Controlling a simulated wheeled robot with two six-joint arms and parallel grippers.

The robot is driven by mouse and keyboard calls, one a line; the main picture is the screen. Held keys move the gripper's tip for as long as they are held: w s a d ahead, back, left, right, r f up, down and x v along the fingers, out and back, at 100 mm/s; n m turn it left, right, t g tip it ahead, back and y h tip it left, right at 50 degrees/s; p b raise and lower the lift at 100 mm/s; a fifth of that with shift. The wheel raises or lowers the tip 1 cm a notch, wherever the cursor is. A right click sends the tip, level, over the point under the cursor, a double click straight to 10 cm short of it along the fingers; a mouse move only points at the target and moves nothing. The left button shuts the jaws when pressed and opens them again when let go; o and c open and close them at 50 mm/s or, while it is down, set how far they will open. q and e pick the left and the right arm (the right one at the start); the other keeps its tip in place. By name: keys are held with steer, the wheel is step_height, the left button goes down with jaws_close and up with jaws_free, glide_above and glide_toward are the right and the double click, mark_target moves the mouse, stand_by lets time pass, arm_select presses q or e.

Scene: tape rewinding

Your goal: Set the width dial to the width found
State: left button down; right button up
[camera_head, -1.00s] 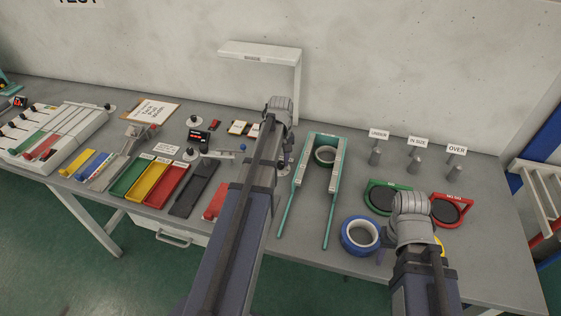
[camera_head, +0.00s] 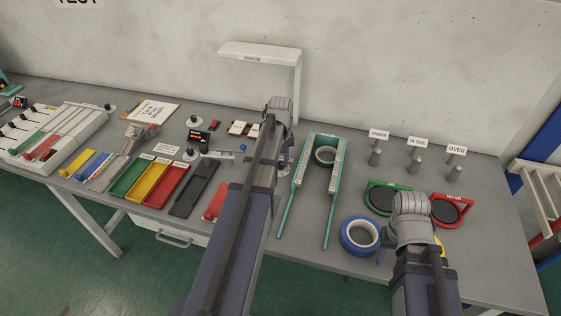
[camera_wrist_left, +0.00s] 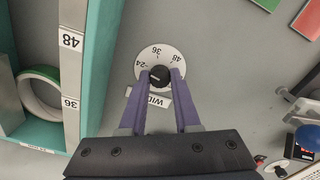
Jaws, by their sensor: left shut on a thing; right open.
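The width dial (camera_wrist_left: 160,66) is a white disc marked 24, 36 and 48 around a black knob (camera_wrist_left: 159,76), in the left wrist view. A label starting "WID" lies below it, partly covered by my fingers. My left gripper (camera_wrist_left: 160,80) is shut on the knob; it also shows in the head view (camera_head: 284,160), where my arm hides the dial. A teal gauge (camera_head: 336,190) with scales holds a green-edged tape roll (camera_head: 325,156) between its rails; 36 and 48 are readable on its scale (camera_wrist_left: 72,65). My right gripper (camera_head: 408,225) is open above the table's right side.
A blue tape roll (camera_head: 360,236) lies beside my right gripper. A green ring pad (camera_head: 380,197) and a red one (camera_head: 449,211) lie near it. Posts labelled UNDER, IN SIZE and OVER (camera_head: 456,150) stand behind.

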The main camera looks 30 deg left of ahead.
mark_target(281, 163)
arm_select(q)
steer(key=m, duration=0.5)
steer(key=shift+m, duration=0.6)
steer(key=c, duration=0.6)
jaws_free()
steer(key=shift+r, duration=0.1)
arm_select(e)
steer(key=shift+r, duration=0.1)
arm_select(q)
step_height(281, 163, up, 8)
steer(key=p, duration=0.8)
steer(key=shift+f, duration=0.2)
arm_select(e)
step_height(281, 163, up, 8)
steer(key=shift+f, duration=0.2)
